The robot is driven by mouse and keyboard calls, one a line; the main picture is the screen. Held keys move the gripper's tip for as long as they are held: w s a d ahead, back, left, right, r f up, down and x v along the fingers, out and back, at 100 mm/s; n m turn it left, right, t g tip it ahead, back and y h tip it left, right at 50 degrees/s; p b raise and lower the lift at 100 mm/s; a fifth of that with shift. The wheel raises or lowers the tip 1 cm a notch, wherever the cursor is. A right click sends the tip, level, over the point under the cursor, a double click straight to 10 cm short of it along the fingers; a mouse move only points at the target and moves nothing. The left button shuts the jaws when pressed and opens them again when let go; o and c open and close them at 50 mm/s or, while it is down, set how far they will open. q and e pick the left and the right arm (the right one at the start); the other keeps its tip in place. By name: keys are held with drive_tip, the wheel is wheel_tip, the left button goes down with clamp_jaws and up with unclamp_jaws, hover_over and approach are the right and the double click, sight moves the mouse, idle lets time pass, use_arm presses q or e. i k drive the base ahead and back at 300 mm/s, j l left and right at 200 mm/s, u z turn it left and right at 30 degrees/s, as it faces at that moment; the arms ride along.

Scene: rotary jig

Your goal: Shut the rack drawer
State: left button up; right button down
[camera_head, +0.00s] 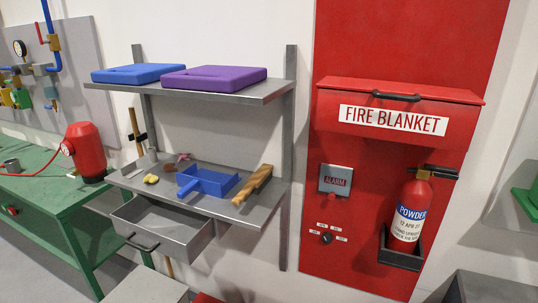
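The rack (287,150) is a grey metal frame with two shelves against the wall. Its drawer (178,234) hangs under the lower shelf and is pulled open toward the front left. The inside of the drawer that shows looks empty. A dark handle (143,244) is on the drawer's front face. Neither of my grippers is in view.
The lower shelf holds a blue dustpan (207,182), a wooden-backed brush (252,187) and small items. A green table (60,192) with a red tank (86,150) stands left. A light box top (146,287) is below the drawer. A fire extinguisher (408,212) hangs right.

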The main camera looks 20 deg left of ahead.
sight(180, 234)
drive_tip(key=u, duration=1.45)
drive_tip(key=i+l+u, duration=0.15)
drive_tip(key=i+j, duration=0.05)
drive_tip(key=i, duration=0.05)
